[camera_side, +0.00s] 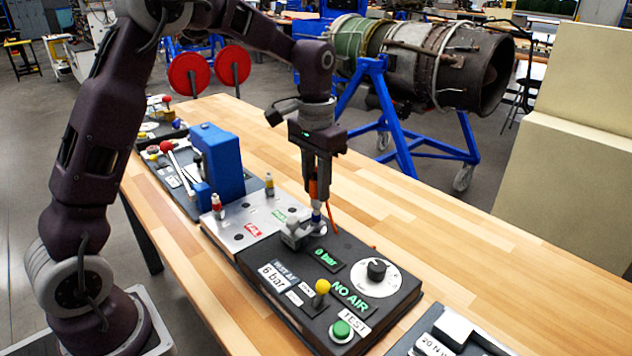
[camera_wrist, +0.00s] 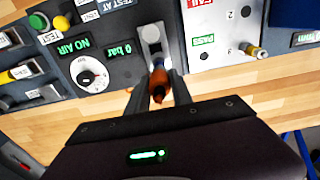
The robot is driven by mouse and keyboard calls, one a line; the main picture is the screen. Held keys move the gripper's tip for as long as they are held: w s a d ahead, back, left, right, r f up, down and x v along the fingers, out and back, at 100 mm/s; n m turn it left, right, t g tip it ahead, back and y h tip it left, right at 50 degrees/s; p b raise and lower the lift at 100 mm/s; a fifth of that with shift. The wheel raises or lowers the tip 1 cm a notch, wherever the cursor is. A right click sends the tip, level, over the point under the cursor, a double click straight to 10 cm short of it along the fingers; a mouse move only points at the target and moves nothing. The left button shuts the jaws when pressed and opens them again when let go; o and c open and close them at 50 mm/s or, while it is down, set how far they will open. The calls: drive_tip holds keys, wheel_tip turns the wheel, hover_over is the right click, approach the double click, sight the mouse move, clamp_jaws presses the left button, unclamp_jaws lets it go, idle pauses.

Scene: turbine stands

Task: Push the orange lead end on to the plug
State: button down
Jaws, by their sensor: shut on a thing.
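My gripper (camera_side: 317,192) points down over the black test panel and is shut on the orange lead end (camera_side: 313,189). An orange lead trails from it down to the right. A pale, bluish tip (camera_side: 316,216) shows just below the fingers, beside a silver metal fitting (camera_side: 297,233) on the panel. In the wrist view the orange lead end (camera_wrist: 158,88) sits between the two fingers, in line with the silver fitting (camera_wrist: 152,38). The plug itself is mostly hidden by the gripper and lead end. I cannot tell whether the lead end touches it.
The black test panel (camera_side: 318,308) has a dial (camera_side: 376,270), a yellow knob, a green button and displays reading "0 bar" and "NO AIR". A grey plate (camera_side: 240,232) with "PASS" and "FAIL" labels adjoins it, with a blue block (camera_side: 218,160) behind. Bare wood lies to the right.

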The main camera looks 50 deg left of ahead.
sight(316, 179)
drive_tip(key=shift+s+f, duration=0.15)
drive_tip(key=shift+f, duration=0.25)
drive_tip(key=c, duration=1.4)
unclamp_jaws()
drive_tip(key=o, duration=0.3)
drive_tip(key=shift+r, duration=0.1)
drive_tip(key=shift+o, duration=0.4)
drive_tip(key=shift+o, duration=0.6)
drive_tip(key=shift+r, duration=0.1)
drive_tip(key=shift+r, duration=3.5)
